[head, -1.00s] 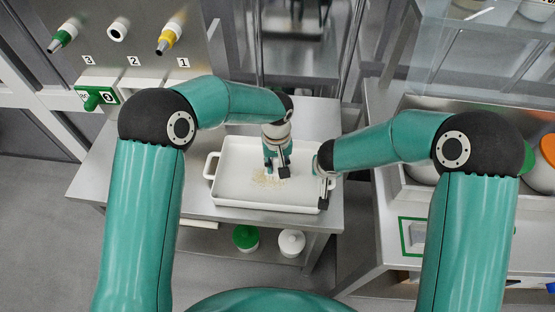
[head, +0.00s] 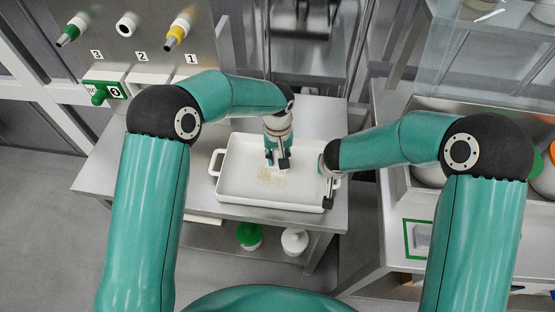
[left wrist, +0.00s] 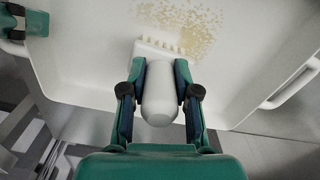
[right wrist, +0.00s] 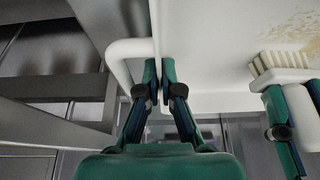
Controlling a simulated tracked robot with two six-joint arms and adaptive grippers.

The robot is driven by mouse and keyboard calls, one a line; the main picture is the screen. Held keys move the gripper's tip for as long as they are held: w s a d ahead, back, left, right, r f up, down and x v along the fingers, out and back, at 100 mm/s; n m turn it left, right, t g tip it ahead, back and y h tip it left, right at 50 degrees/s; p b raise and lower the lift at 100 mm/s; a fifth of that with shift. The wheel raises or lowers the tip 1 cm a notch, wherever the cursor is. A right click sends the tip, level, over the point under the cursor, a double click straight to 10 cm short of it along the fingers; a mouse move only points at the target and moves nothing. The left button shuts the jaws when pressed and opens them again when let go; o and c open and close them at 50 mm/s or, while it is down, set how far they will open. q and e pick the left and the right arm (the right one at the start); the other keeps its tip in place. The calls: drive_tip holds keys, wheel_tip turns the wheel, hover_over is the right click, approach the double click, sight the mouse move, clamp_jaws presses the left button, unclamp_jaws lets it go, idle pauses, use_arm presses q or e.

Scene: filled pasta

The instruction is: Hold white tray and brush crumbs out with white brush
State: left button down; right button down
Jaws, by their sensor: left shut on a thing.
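The white tray (head: 232,190) lies on a steel table, with a handle at each end. Tan crumbs (head: 270,176) are spread on its floor and also show in the left wrist view (left wrist: 185,24). My left gripper (head: 277,160) is over the tray's far part, shut on the handle of the white brush (left wrist: 158,95). The brush's bristles point toward the crumbs; whether they touch the floor I cannot tell. My right gripper (right wrist: 160,75) is at the tray's right end, its fingers closed on the end wall beside the handle. The brush also shows in the right wrist view (right wrist: 280,66).
The steel table (head: 125,165) has free room left of the tray. A green-lidded container (head: 248,236) and a white one (head: 294,241) stand on the shelf below. A counter with bins stands at the right. A panel with numbered nozzles (head: 180,33) is at the back left.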

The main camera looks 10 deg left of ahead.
use_arm(q)
drive_tip(key=s, duration=0.4)
drive_tip(key=shift+s, duration=0.1)
drive_tip(key=shift+a, duration=0.8)
drive_tip(key=shift+w, duration=2.35)
drive_tip(key=shift+s+d, duration=0.1)
drive_tip(key=shift+s, duration=2.2)
drive_tip(key=shift+a, duration=0.7)
drive_tip(key=shift+w+a, duration=0.1)
drive_tip(key=shift+w, duration=2.15)
drive_tip(key=shift+s, duration=2.15)
drive_tip(key=shift+s+r, duration=0.1)
drive_tip(key=shift+s, duration=0.05)
wheel_tip(320, 180, up, 8)
use_arm(e)
drive_tip(key=c, duration=1.2)
unclamp_jaws()
drive_tip(key=shift+c, duration=0.2)
